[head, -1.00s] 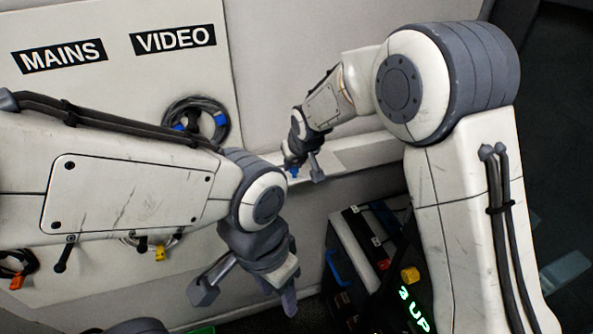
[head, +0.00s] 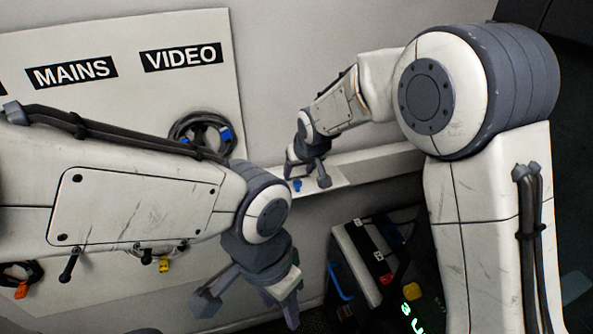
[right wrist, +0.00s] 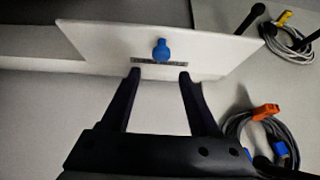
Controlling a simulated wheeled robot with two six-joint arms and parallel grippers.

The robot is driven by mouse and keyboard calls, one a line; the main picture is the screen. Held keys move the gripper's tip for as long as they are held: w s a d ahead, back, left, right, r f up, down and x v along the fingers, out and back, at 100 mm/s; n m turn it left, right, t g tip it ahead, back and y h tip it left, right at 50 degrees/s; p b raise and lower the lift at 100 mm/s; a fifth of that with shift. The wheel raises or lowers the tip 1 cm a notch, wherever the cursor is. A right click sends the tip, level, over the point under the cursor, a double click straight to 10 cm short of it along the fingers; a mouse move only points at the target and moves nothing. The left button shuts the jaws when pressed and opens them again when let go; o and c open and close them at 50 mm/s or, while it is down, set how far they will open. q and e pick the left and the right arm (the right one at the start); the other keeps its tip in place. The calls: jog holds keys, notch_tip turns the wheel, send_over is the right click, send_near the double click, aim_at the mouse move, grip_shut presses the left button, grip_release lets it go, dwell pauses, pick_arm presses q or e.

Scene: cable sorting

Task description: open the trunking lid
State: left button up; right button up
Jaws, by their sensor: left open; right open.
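The trunking lid (head: 332,174) is a white flat panel on the long trunking along the wall. A blue knob (head: 297,185) stands on it. In the right wrist view the lid (right wrist: 215,52) spans the upper middle, with the knob (right wrist: 160,50) above a small dark label. My right gripper (head: 306,178) is open and empty at the lid. In its wrist view the two fingertips (right wrist: 160,73) lie either side of the knob's line, just short of it in the picture. My left gripper (head: 248,308) is open and empty, low in front of the board.
A white board (head: 120,110) marked MAINS and VIDEO carries coiled cables on hooks at the left. A dark case (head: 350,262) with coloured parts stands below the trunking. A grey cable coil (right wrist: 240,130) hangs right in the wrist view.

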pick_arm(q)
notch_tip(320, 180, up, 3)
jog(key=shift+f+p, duration=0.1)
jog(key=shift+p, duration=1)
pick_arm(e)
jog(key=v, duration=0.6)
jog(key=shift+s+r, duration=0.2)
jog(key=shift+r, duration=0.15)
